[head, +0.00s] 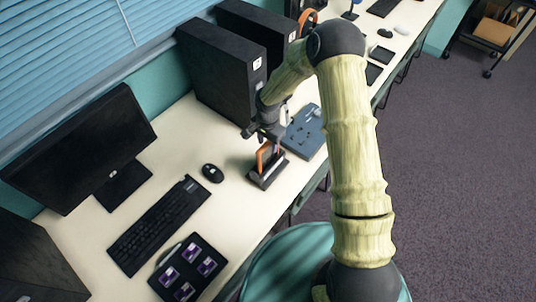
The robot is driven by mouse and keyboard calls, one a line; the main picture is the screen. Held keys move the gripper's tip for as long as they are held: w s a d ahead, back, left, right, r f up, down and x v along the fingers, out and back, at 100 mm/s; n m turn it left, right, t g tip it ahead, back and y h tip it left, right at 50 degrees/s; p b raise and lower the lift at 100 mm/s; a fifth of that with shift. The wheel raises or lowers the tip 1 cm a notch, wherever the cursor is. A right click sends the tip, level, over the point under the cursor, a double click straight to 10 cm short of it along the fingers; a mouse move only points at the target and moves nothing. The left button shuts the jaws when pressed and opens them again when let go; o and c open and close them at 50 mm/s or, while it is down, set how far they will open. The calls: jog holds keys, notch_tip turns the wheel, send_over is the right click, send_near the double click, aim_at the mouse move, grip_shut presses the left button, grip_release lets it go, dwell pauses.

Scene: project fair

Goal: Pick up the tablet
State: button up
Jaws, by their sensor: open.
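My gripper (266,138) is open, pointing down just above a small dark stand (268,176) on the desk. The stand holds an orange piece and a pinkish upright piece. I cannot tell whether the fingers touch them. Dark flat slabs lie farther along the desk, one beside my arm (373,73) and one beyond it (382,54). They could be tablets, but they are too small to tell. My arm passes close in front of them.
A blue-grey board (305,131) lies right of the stand. Black computer towers (222,76) stand behind. A monitor (82,147), keyboard (158,225), mouse (212,173) and black tray with purple-and-white pieces (160,287) are at left. Bare desk (235,212) shows in front of the stand.

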jog(key=shift+c, duration=0.4)
grip_shut()
jog(key=shift+r, duration=0.1)
notch_tip(320, 180, up, 10)
jog(key=shift+f+b, duration=0.1)
jog(key=shift+b, duration=1.1)
